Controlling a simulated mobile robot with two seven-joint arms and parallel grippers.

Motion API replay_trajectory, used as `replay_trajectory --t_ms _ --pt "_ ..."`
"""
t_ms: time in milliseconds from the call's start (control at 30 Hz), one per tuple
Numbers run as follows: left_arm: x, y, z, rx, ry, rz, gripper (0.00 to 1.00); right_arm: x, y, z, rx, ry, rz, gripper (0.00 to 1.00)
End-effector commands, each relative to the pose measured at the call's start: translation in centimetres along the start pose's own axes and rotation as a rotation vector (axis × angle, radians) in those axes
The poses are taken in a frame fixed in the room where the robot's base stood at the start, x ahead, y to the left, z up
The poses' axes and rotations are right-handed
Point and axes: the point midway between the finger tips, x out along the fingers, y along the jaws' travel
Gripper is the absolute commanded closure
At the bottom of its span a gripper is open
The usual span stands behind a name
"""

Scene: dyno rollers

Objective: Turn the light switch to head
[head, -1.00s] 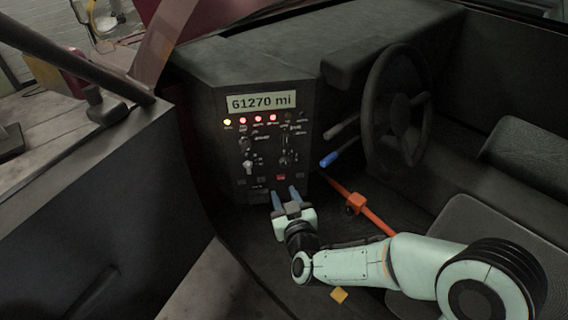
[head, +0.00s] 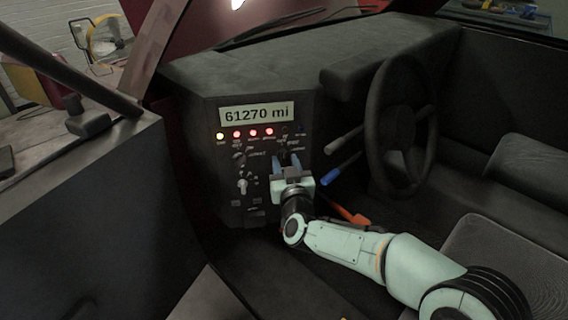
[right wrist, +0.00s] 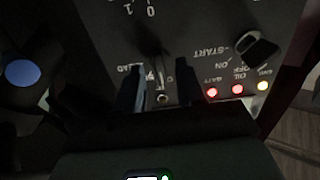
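The dark control panel (head: 229,180) stands left of the steering wheel in the head view. My right gripper (head: 287,160) is at the panel's right-hand column of controls, its blue fingertips pointing up at it and hiding part of it. In the right wrist view, upside down, the fingers of the right gripper (right wrist: 158,88) are apart, either side of a slim dark switch lever (right wrist: 153,48). Partly hidden lettering ending in "EAD" shows beside the left finger, and "0" and "1" show above. I cannot tell whether a finger touches the lever. My left gripper is not in view.
A mileage display (head: 254,114) and a row of lit lamps (head: 253,132) sit above the controls. A dark knob (right wrist: 258,48) is near "START". A blue-tipped stalk (head: 330,177) and the steering wheel (head: 374,125) are close on the right; an orange lever (head: 350,213) is below.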

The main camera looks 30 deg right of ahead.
Motion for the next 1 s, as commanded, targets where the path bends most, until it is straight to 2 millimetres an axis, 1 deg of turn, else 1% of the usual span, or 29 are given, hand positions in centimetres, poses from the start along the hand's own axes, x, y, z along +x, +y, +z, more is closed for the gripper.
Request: replay_trajectory --t_ms 33,100,200,467,500,567,600,833,1000 --pt "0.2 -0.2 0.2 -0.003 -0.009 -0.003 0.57 0.6 0.0 0.1 -0.001 0.001 0.001 0.62" --pt "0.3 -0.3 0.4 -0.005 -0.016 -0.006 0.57 1.1 0.0 0.1 0.0 0.0 0.001 0.62" --pt "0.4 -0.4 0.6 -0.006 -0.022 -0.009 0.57 1.5 0.0 0.1 0.0 0.0 0.0 0.62" --pt "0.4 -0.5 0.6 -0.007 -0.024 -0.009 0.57 1.6 0.0 0.0 0.0 -0.001 -0.001 0.62" --pt "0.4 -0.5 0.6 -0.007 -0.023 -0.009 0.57 1.6 0.0 0.0 0.0 -0.001 -0.001 0.68" --pt "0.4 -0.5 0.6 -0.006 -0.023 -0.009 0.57 1.6 0.0 0.0 0.0 -0.001 -0.001 0.88" --pt "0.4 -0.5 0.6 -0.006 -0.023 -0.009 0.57 1.6 0.0 0.0 0.0 -0.001 -0.001 1.0" --pt "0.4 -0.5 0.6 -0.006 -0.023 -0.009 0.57 1.6 0.0 0.0 0.009 0.0 -0.001 1.0" --pt "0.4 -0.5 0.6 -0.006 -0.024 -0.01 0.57 1.6 0.0 0.0 0.055 0.0 -0.001 1.0"
